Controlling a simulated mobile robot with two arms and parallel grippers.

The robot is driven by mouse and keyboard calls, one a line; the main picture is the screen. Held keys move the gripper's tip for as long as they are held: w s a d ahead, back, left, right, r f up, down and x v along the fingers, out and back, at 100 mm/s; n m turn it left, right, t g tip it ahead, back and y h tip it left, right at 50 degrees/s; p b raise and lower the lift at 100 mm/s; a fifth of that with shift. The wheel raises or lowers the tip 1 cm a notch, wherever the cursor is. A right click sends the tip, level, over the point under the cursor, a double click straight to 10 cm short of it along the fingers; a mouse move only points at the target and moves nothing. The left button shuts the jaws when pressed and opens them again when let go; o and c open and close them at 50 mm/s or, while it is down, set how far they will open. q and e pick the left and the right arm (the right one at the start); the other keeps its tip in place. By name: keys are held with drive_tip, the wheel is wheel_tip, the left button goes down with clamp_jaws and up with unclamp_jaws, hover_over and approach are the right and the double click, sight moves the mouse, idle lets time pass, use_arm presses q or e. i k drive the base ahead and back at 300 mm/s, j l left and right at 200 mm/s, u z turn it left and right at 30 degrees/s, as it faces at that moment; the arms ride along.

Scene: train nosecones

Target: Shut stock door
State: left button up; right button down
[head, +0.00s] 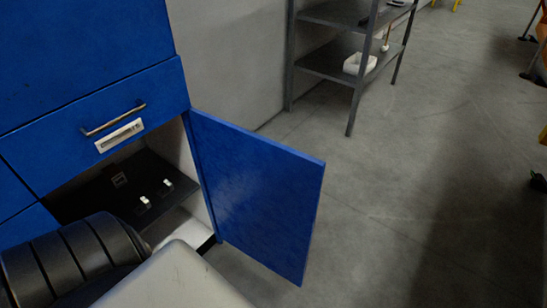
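The blue stock door (262,200) stands wide open in the head view. It is hinged at the right side of the blue cabinet (90,60) and swings out toward the right. The open compartment shows a dark shelf (110,205) with small white items (145,202) on it. A black ribbed part and a pale grey part at the lower left are my own arm; they cover the lower part of the opening. Neither gripper's fingers can be seen, and nothing of mine visibly touches the door.
A drawer front with a metal handle (112,119) and a label holder (119,135) sits above the opening. A grey metal shelf rack (335,62) with a white bin (360,63) stands farther back. The grey floor (410,200) right of the door is clear.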

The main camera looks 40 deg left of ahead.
sight(264, 193)
drive_tip(key=i+l+u, duration=0.1)
drive_tip(key=i+u, duration=0.35)
drive_tip(key=i+l+u, duration=0.25)
drive_tip(key=u, duration=0.2)
drive_tip(key=i+l+u, duration=0.65)
drive_tip(key=u, duration=0.25)
drive_tip(key=i+l+u, duration=0.15)
drive_tip(key=u, duration=0.3)
drive_tip(key=l+u, duration=0.35)
drive_tip(key=u, duration=0.15)
drive_tip(key=i+l+u, duration=0.1)
drive_tip(key=l+u, duration=0.6)
drive_tip(key=u, duration=0.2)
